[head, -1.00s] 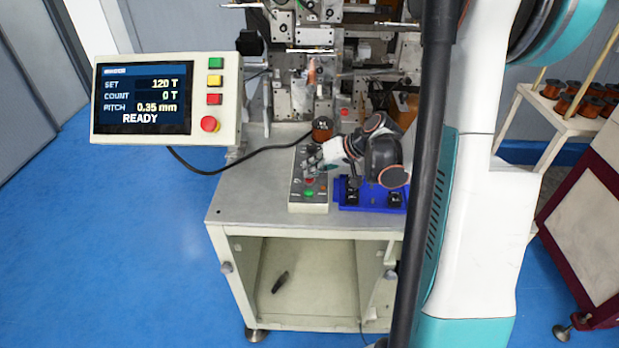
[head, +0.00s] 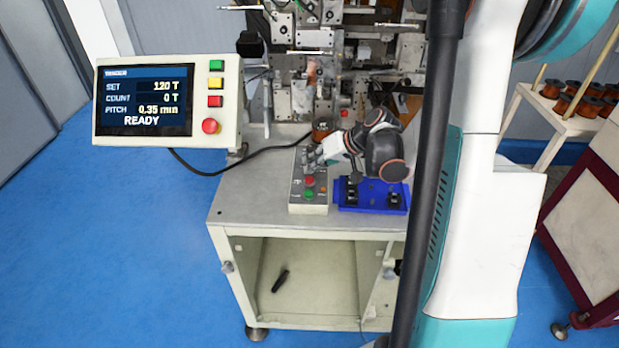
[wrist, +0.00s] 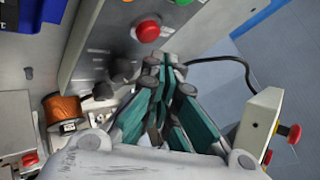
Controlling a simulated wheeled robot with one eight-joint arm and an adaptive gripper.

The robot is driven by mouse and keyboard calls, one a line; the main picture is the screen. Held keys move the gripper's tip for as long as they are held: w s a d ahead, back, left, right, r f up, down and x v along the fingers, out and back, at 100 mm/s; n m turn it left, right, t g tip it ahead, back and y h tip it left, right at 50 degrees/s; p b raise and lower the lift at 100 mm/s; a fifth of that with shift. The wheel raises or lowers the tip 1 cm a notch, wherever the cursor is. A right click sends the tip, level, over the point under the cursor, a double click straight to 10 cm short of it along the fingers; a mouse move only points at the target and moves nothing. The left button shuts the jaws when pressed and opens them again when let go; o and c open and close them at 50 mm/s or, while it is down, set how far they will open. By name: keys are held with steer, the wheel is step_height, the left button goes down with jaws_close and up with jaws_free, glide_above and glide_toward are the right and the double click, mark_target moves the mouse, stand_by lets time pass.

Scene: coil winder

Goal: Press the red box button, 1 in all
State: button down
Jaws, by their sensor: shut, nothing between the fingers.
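The grey control box (head: 297,197) lies on the machine's table. Its red button (head: 309,181) sits above a green button (head: 309,194). In the wrist view the red button (wrist: 148,31) is uncovered, just beyond my fingertips. My gripper (head: 311,160) is shut and empty, over the back part of the control box and hiding some of it. In the wrist view its fingertips (wrist: 165,66) are together, apart from the red button in the picture. I cannot tell the exact height of the tips above the box.
A blue tray (head: 372,209) with black parts lies right of the control box. A copper spool (head: 322,130) stands behind my gripper. The winder panel (head: 233,125) at left, with its own red knob, reads READY, count 0 T. A black cable crosses the table.

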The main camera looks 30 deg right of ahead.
mark_target(312, 177)
steer(key=shift+r+p, duration=1.4)
steer(key=shift+r, duration=0.9)
